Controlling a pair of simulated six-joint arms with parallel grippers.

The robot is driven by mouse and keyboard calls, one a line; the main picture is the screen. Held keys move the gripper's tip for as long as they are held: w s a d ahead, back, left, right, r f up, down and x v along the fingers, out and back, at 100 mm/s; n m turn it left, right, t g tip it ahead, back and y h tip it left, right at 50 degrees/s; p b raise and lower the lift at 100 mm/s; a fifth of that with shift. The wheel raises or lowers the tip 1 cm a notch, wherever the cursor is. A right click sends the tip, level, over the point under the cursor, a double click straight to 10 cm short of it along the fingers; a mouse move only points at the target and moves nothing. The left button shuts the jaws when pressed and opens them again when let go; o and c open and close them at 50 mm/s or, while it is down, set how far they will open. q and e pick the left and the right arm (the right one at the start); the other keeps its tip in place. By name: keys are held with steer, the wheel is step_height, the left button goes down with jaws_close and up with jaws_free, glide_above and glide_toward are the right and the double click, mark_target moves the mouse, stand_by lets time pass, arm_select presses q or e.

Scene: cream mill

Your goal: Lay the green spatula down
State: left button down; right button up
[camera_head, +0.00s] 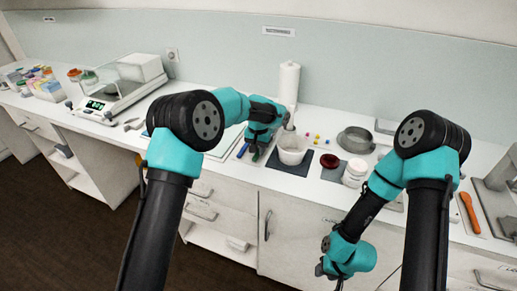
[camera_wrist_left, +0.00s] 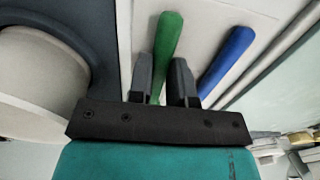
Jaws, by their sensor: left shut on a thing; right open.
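The green spatula's handle (camera_wrist_left: 166,40) lies between the two fingers of my left gripper (camera_wrist_left: 162,80) in the left wrist view. The fingers are shut on it. In the head view my left gripper (camera_head: 258,147) points down beside the white beaker, and a bit of the green spatula (camera_head: 256,156) shows under it. The spatula's far end is hidden by the gripper. I cannot tell whether the spatula touches the surface below. My right gripper (camera_head: 333,276) hangs low in front of the cabinets, open and away from the worktop objects.
A blue-handled tool (camera_wrist_left: 229,55) lies right of the green one; it also shows in the head view (camera_head: 242,150). The white beaker (camera_head: 291,150) stands on a dark mat (camera_head: 285,166). A dark red dish (camera_head: 330,161), a white jar (camera_head: 355,172) and a metal pan (camera_head: 356,139) are further right.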

arm_select(q)
steer(key=c, duration=1)
jaws_free()
steer(key=shift+o, duration=0.2)
step_height(320, 180, up, 17)
steer(key=shift+r, duration=0.2)
